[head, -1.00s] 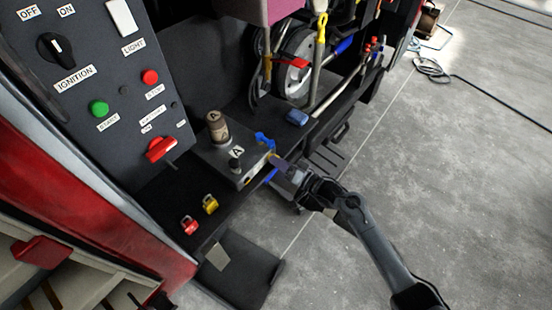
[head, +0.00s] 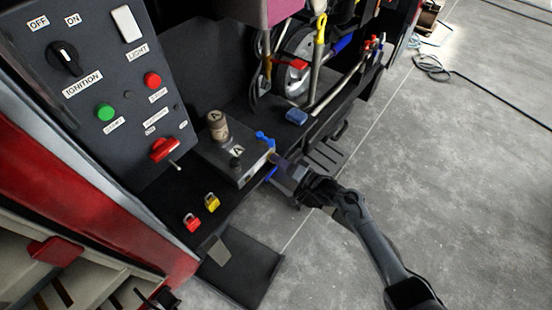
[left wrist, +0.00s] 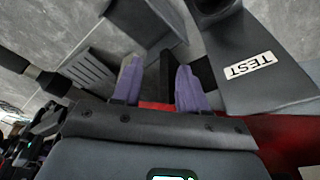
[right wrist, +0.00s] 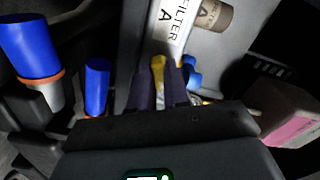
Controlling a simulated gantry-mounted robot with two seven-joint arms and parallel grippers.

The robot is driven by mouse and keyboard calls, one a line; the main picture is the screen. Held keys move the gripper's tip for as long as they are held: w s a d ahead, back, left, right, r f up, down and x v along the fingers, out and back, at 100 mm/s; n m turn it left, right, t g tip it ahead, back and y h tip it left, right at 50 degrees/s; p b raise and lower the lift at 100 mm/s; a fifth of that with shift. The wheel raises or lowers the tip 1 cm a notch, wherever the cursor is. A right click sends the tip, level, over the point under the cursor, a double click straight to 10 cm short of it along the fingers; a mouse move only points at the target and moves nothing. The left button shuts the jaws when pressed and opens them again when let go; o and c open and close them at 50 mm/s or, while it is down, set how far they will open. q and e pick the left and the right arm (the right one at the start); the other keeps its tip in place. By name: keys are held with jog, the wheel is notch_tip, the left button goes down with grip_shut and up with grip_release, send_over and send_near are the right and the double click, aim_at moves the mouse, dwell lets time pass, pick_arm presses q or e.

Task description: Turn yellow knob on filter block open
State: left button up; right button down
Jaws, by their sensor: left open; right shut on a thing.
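The filter block (head: 228,158) is a grey box marked A, with a tan cylinder and a black knob on top and blue fittings at its right end. The right wrist view shows its white FILTER A label (right wrist: 172,32). The yellow knob (right wrist: 158,66) shows in the right wrist view, at the block's end. My right gripper (right wrist: 160,84) is shut on it, and the fingers hide part of it. In the head view, my right gripper (head: 276,158) meets the block's right end. My left gripper (left wrist: 157,78) is open and empty in the left wrist view.
A control panel (head: 100,85) with a red lever (head: 164,149) stands to the left. A red padlock (head: 192,222) and a yellow padlock (head: 212,202) lie near the block. Blue cylinders (right wrist: 30,48) stand beside the right gripper. Open concrete floor (head: 430,180) lies to the right.

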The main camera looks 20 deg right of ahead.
pick_arm(q)
jog(key=shift+t, duration=0.4)
jog(key=shift+w+d+r+p, duration=0.1)
jog(key=shift+w+r+p, duration=0.3)
jog(key=shift+r, duration=0.5)
jog(key=shift+w+d+r+p, duration=0.1)
jog(key=shift+w+r+p, duration=0.15)
jog(key=shift+r+p, duration=0.55)
jog(key=shift+w+r+p, duration=0.3)
jog(key=shift+r+p, duration=0.05)
jog(key=shift+r, duration=0.7)
pick_arm(e)
jog(key=shift+m, duration=2.6)
pick_arm(q)
jog(key=shift+a, duration=0.1)
pick_arm(e)
jog(key=c, duration=0.9)
grip_release()
pick_arm(q)
jog(key=shift+f, duration=0.1)
pick_arm(e)
jog(key=shift+f, duration=0.1)
jog(key=shift+s+d, duration=0.1)
jog(key=shift+d, duration=0.05)
